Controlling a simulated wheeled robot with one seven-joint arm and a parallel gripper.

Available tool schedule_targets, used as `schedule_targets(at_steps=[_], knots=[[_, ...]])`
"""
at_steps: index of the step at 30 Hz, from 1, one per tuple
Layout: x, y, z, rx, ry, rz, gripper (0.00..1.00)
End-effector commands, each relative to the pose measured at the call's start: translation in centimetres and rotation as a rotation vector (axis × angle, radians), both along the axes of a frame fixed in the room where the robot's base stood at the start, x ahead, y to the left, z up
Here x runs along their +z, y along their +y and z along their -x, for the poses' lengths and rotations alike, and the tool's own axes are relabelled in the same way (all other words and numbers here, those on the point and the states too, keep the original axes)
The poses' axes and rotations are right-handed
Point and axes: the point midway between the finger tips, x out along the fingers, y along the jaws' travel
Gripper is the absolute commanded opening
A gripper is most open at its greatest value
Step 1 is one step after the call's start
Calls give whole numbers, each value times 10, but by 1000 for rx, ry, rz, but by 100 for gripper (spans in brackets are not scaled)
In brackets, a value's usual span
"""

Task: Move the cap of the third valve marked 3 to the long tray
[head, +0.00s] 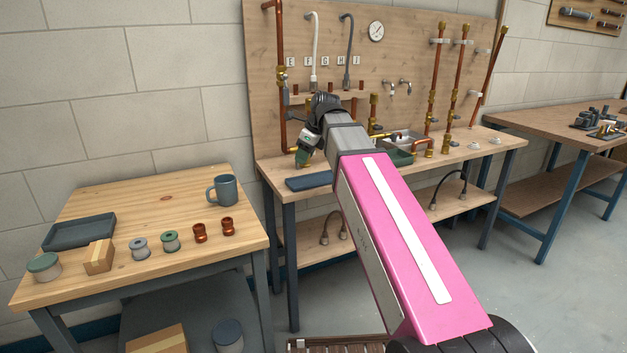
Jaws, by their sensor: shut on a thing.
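My gripper (302,160) is at the left end of the pipe bench, above and just behind a flat dark blue tray (308,182). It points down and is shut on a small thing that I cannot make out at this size. A dark green part shows at the end of the hand. A dark green tray (400,157) lies farther right, partly behind my arm. I cannot tell which valve is marked 3, and my wrist hides part of the pipework there.
The left table holds a grey-blue tray (80,231), a mug (222,190), a wooden block (99,256), spools and copper fittings. Copper pipes (432,95) stand upright on the bench's right half. A second bench (555,122) is at far right.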

Motion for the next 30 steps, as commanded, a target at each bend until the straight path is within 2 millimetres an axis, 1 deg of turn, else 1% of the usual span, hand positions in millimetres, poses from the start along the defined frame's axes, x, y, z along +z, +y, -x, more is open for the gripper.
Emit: schedule_targets(at_steps=[2,12,16,20,25,30], knots=[[-6,-3,-13,-5,1,1,15],[-46,-22,-78,-3,3,1,15],[-58,-29,-97,-3,1,1,15],[-66,-32,-106,-2,2,2,15],[-72,-33,-107,-2,1,1,15],[-93,-33,-106,-1,2,1,15]])
